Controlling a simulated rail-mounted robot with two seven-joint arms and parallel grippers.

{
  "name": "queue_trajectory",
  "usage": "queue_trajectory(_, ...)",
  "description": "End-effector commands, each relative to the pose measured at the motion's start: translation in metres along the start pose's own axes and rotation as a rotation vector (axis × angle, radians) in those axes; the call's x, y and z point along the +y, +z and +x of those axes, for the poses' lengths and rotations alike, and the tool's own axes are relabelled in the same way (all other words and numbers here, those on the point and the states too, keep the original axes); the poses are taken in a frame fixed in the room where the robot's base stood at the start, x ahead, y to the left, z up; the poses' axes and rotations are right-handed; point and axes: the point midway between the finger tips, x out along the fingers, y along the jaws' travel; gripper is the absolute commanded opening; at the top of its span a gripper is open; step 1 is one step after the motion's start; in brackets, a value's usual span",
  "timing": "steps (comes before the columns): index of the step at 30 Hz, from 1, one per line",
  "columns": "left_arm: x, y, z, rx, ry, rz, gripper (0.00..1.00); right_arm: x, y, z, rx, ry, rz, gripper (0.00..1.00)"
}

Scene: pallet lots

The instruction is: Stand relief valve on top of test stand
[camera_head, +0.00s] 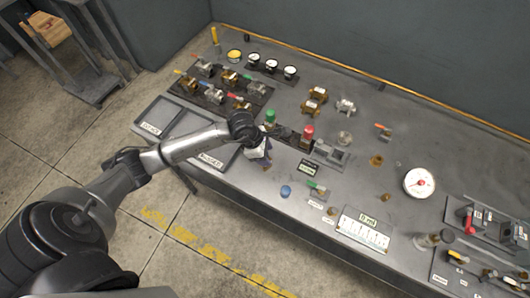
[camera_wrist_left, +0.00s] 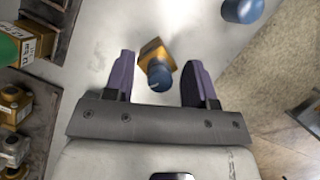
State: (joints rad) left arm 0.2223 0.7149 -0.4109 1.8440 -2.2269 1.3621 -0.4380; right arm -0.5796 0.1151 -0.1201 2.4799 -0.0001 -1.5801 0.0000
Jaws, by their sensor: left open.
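A brass-bodied valve with a blue cap, which looks like the relief valve (camera_wrist_left: 157,67), is between the spread fingers of my left gripper (camera_wrist_left: 160,82) in the left wrist view. The fingers have gaps on both sides of it and do not appear to touch it. In the head view my left gripper (camera_head: 258,153) is low over the bench's front part and mostly hides this valve. A grey fixture (camera_head: 331,152) stands right of the red-topped part; I cannot tell whether it is the test stand. My right gripper is not in view.
A green-topped part (camera_head: 270,117) and a red-topped part (camera_head: 307,133) stand close behind the gripper. A loose blue cap (camera_head: 286,191) lies to its right. Empty dark trays (camera_head: 160,115) are at left.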

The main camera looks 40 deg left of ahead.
Motion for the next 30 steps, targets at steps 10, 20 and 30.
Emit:
queue_trajectory(10,0.001,0.0,-0.055,0.0,0.004,0.003,0.51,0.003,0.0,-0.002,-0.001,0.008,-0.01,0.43)
queue_trajectory(20,0.001,0.0,-0.105,0.0,0.003,0.001,0.51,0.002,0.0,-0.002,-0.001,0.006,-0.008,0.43)
queue_trajectory(30,-0.001,0.002,-0.12,-0.009,-0.005,-0.002,0.51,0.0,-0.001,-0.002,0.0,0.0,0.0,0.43)
